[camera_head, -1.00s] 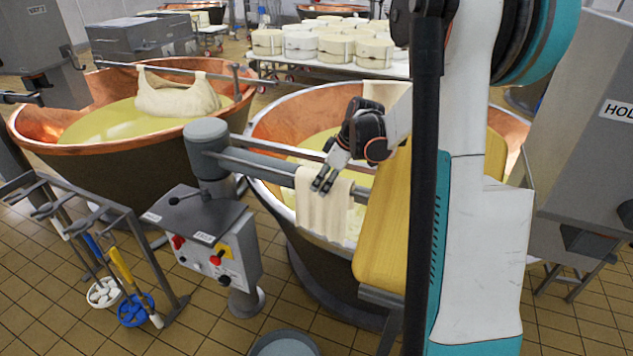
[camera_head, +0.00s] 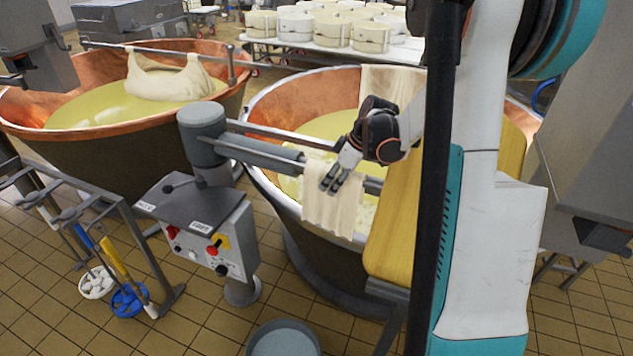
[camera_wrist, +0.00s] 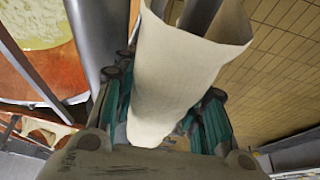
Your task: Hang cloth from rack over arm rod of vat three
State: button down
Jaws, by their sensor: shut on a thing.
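A cream cloth (camera_head: 335,208) hangs in folds at the thick grey arm rod (camera_head: 258,158) of the near copper vat (camera_head: 285,95). In the head view its front part hangs down before the vat's front rim. My gripper (camera_head: 332,184) is shut on the cloth near its upper part, fingers pointing down and left. In the wrist view the cloth (camera_wrist: 185,75) runs between the teal fingers (camera_wrist: 160,120) and curves around a grey bar (camera_wrist: 198,14). How far it hangs behind the rod is hidden.
A control post (camera_head: 212,235) stands left of the vat. A tool rack (camera_head: 100,205) stands further left. A yellow panel (camera_head: 395,225) is close to my arm. Another cloth (camera_head: 388,88) hangs at the vat's far side. A second vat (camera_head: 90,145) stands left.

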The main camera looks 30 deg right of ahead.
jog(key=shift+d+r, duration=0.1)
jog(key=shift+d, duration=0.2)
jog(key=shift+w+a, duration=0.45)
jog(key=shift+w, duration=0.05)
jog(key=shift+w+a, duration=0.15)
jog(key=shift+a, duration=0.1)
jog(key=shift+b, duration=0.3)
dwell(0.9)
jog(key=c, duration=0.9)
grip_release()
